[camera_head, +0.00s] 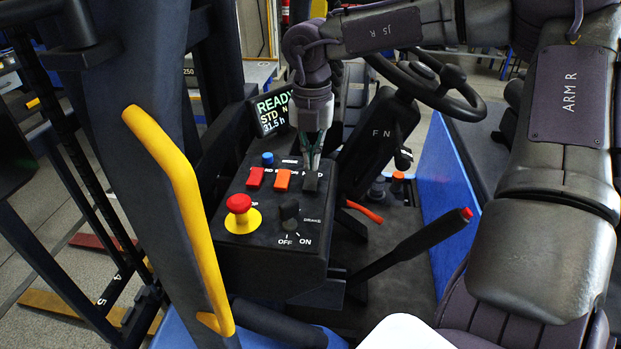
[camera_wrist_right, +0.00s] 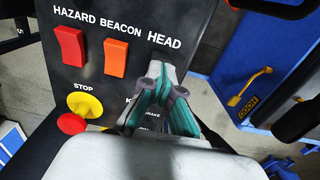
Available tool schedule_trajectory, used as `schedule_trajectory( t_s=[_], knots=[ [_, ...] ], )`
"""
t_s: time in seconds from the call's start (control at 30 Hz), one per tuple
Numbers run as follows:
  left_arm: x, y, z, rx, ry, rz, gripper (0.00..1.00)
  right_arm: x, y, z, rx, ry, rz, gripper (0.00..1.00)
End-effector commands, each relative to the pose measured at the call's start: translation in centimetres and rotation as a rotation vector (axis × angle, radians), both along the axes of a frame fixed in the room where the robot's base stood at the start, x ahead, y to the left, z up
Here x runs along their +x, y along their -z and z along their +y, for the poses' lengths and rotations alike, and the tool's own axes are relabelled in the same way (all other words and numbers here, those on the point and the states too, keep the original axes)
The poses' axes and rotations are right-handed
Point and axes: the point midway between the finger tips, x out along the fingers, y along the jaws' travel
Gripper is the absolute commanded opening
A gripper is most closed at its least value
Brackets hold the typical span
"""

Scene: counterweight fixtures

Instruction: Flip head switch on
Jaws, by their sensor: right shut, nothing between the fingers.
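The head switch (camera_head: 311,183) is a dark rocker at the right end of a row on the black console. It stands right of the red hazard switch (camera_head: 256,177) and the orange beacon switch (camera_head: 283,179). My right gripper (camera_head: 311,163) points down from above with its fingers shut and empty, the tips at or just above the head switch. In the right wrist view, the gripper (camera_wrist_right: 157,76) covers the place under the HEAD label, so the switch is mostly hidden. I cannot tell whether they touch or which way the switch is tilted. My left gripper is not in view.
A red stop button (camera_head: 239,203) on a yellow base and a key knob (camera_head: 289,213) marked OFF and ON sit nearer on the console. A display (camera_head: 273,111) reads READY. A steering wheel (camera_head: 430,84) and a red-tipped lever (camera_head: 415,243) are to the right.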

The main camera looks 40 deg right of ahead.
Motion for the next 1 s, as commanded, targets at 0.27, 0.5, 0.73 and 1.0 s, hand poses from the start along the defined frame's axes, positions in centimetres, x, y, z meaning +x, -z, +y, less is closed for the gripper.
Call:
schedule_trajectory(
  t_s=[0.27,0.5,0.73,1.0],
  knots=[
    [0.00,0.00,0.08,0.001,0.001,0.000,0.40,0.00,0.00,0.00,0.000,0.000,0.000,0.00],
    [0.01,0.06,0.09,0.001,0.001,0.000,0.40,0.00,0.06,0.00,0.000,0.000,0.000,0.00],
    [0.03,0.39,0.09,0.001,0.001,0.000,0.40,0.00,0.39,0.00,0.000,0.000,0.000,0.00],
    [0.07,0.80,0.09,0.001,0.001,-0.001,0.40,0.00,0.77,0.00,0.000,0.000,0.000,0.00]
  ],
)
